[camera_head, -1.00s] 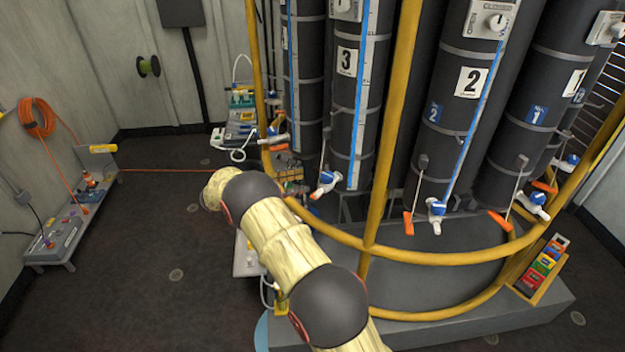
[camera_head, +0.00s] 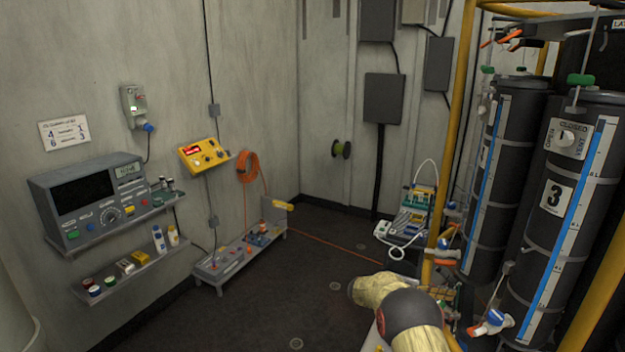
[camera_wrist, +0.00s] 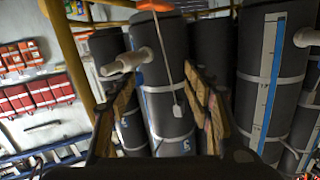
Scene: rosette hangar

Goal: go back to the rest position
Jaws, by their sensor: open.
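My gripper (camera_wrist: 158,92) shows in the wrist view with its two fingers apart and nothing between them. Beyond the fingers stands a dark cylinder (camera_wrist: 172,100) with grey bands, and an orange-handled valve and a thin hanging rod are on it. In the head view only my arm shows at the bottom right, in a pale yellow cover with dark joints. The gripper itself is hidden in that view.
Black numbered cylinders (camera_head: 585,140) stand at the right behind a yellow rail (camera_head: 459,100). A console (camera_head: 102,200) and a small shelf (camera_head: 130,272) are on the left wall. A low bench (camera_head: 222,268) stands by the wall. Open dark floor (camera_head: 270,300) lies between.

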